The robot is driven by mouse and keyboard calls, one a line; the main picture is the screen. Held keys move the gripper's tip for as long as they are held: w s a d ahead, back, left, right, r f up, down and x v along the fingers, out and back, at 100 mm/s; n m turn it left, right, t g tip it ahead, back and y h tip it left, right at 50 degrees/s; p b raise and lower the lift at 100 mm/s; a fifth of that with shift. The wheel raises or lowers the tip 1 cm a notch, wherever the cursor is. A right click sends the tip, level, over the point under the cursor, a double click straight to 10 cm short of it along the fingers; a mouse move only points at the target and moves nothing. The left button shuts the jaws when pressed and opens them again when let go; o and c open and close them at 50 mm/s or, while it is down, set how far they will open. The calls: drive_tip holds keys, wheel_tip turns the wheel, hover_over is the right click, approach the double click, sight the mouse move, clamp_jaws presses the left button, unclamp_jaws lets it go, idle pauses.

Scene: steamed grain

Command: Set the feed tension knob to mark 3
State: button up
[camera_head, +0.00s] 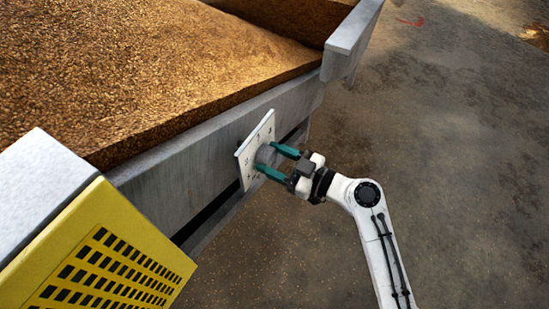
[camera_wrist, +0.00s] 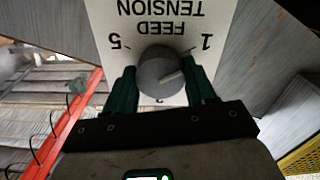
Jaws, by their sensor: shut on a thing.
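The feed tension knob (camera_head: 265,156) is a round grey knob on a white plate (camera_head: 247,150) fixed to the side of the metal trough. My gripper (camera_head: 273,160) reaches it from the right, its teal fingers shut on the knob's sides. In the wrist view the knob (camera_wrist: 158,68) sits between the fingers, under upside-down "FEED TENSION" lettering. Its pale pointer line points right and slightly up in that picture, somewhat below the 1. The 1 shows at upper right and the 5 at upper left. A mark below the knob is mostly hidden, and the fingers cover the plate's sides.
The trough (camera_head: 190,143) is filled with brown grain (camera_head: 150,65). A yellow perforated guard (camera_head: 110,250) stands at lower left. Open concrete floor (camera_head: 460,160) lies to the right. A red frame (camera_wrist: 70,125) shows at left in the wrist view.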

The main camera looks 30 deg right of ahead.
idle(0.3)
drive_tip(key=m+p, duration=0.1)
drive_tip(key=m, duration=0.4)
drive_tip(key=shift+r+m+p, duration=0.1)
drive_tip(key=shift+m+p, duration=0.2)
drive_tip(key=shift+m, duration=0.1)
drive_tip(key=m+p, duration=0.3)
drive_tip(key=m, duration=0.3)
drive_tip(key=m+p, duration=0.3)
drive_tip(key=m, duration=0.2)
drive_tip(key=shift+r+m, duration=0.1)
drive_tip(key=shift+m, duration=0.3)
drive_tip(key=m+p, duration=0.3)
drive_tip(key=m, duration=0.1)
drive_tip(key=shift+m+p, duration=0.6)
drive_tip(key=shift+m, duration=0.5)
drive_tip(key=shift+f, duration=0.2)
drive_tip(key=o, duration=1)
